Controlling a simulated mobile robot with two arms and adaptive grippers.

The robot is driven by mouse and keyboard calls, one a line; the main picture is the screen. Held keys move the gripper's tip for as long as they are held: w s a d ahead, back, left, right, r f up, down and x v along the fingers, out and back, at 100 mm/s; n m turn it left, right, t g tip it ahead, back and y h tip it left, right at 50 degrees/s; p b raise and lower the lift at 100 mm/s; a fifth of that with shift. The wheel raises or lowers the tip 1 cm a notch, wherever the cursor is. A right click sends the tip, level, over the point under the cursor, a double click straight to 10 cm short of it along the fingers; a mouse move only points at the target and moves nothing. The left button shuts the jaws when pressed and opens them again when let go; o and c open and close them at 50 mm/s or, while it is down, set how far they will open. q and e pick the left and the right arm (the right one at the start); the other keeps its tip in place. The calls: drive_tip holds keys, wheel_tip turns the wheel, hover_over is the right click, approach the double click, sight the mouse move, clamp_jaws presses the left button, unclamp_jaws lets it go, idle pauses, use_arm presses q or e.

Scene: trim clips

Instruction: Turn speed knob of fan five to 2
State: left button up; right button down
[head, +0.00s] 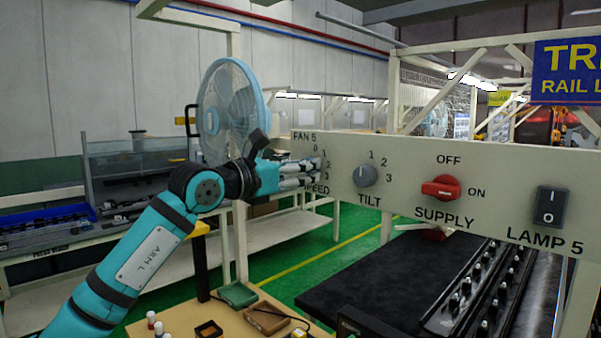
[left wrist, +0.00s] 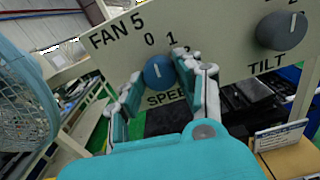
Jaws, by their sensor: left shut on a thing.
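The panel labelled FAN 5 (head: 420,165) stands in front of me in the head view. My left gripper (head: 312,175) is at the panel's left end, over the SPEED dial, and its fingers hide the knob there. In the left wrist view the round blue speed knob (left wrist: 158,73) sits between the two fingers, which are shut on it. The numbers 0 and 1 show above the knob; the 2 is partly covered by a finger. I cannot tell surely which number the knob points to. My right gripper is not in view.
Right of the speed dial are the grey TILT knob (head: 365,175), the red SUPPLY switch (head: 441,188) and the LAMP 5 rocker (head: 551,206). A blue fan (head: 230,105) stands behind my left gripper. A wooden table (head: 215,315) with small trays is below.

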use_arm(q)
drive_tip(key=shift+m+b, duration=2.5)
drive_tip(key=shift+m, duration=4.9)
drive_tip(key=o, duration=1.2)
drive_tip(key=shift+c, duration=0.2)
drive_tip(key=v, duration=1.2)
